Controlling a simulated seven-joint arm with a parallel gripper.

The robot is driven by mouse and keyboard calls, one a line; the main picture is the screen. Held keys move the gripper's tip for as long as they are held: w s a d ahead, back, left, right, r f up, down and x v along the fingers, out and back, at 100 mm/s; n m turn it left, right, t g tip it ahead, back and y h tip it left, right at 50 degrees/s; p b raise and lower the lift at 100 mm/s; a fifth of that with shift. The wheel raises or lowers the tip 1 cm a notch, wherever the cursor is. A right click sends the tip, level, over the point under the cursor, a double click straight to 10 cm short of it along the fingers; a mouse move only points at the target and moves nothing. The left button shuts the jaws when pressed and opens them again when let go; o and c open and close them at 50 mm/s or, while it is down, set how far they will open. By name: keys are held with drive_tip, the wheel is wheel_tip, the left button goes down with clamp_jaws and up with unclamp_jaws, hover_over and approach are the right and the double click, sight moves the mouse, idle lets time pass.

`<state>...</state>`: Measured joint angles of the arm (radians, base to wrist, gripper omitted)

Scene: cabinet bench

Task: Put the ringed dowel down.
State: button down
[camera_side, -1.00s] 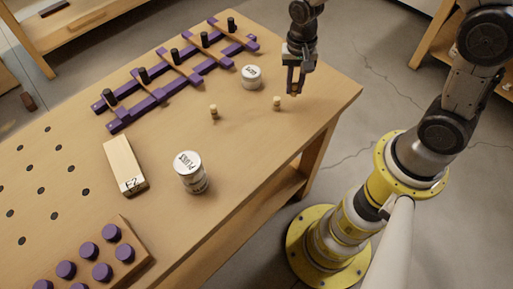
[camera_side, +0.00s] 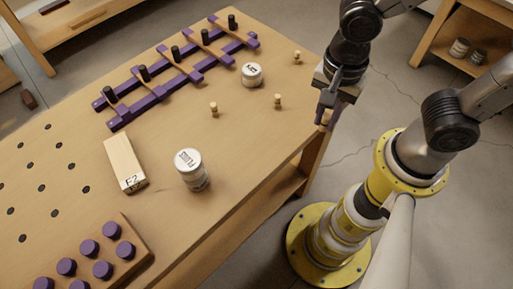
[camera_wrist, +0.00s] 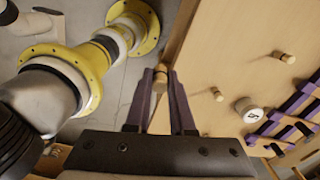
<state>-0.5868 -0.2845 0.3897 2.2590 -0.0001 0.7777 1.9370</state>
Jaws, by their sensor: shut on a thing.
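My gripper (camera_side: 325,118) is shut on a small tan dowel, at the right edge of the bench (camera_side: 250,150) in the side view. In the wrist view the held dowel (camera_wrist: 160,80) shows between the two fingertips of my gripper (camera_wrist: 161,78), over the line where bench top gives way to floor. I cannot make out a ring on it. Its lower end is hard to see, but no contact with the bench shows. Similar dowels stand upright on the bench: one near the gripper (camera_side: 278,101), one further left (camera_side: 213,109) and one near the far edge (camera_side: 297,57).
A white-lidded can (camera_side: 252,75) and a larger can (camera_side: 191,170) stand on the bench. A purple rack with black pegs (camera_side: 180,75) lies at the back. A wood block (camera_side: 125,165) and a board of purple knobs (camera_side: 102,250) are left. Bare bench lies right of the larger can.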

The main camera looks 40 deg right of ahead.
drive_tip(key=shift+w+a, duration=0.1)
drive_tip(key=w+a+f, duration=0.4)
drive_tip(key=w+a, duration=0.1)
drive_tip(key=w, duration=0.3)
hover_over(256, 150)
drive_tip(key=f, duration=0.5)
drive_tip(key=shift+s+d+f, duration=0.1)
drive_tip(key=shift+s+d, duration=0.15)
drive_tip(key=shift+s, duration=0.05)
drive_tip(key=shift+w+a+f, duration=0.1)
drive_tip(key=shift+w+f, duration=0.05)
drive_tip(key=shift+f, duration=0.7)
drive_tip(key=shift+w+a+f, duration=0.1)
drive_tip(key=shift+f, duration=0.75)
drive_tip(key=shift+f, duration=0.3)
drive_tip(key=c, duration=0.8)
unclamp_jaws()
drive_tip(key=shift+o, duration=0.2)
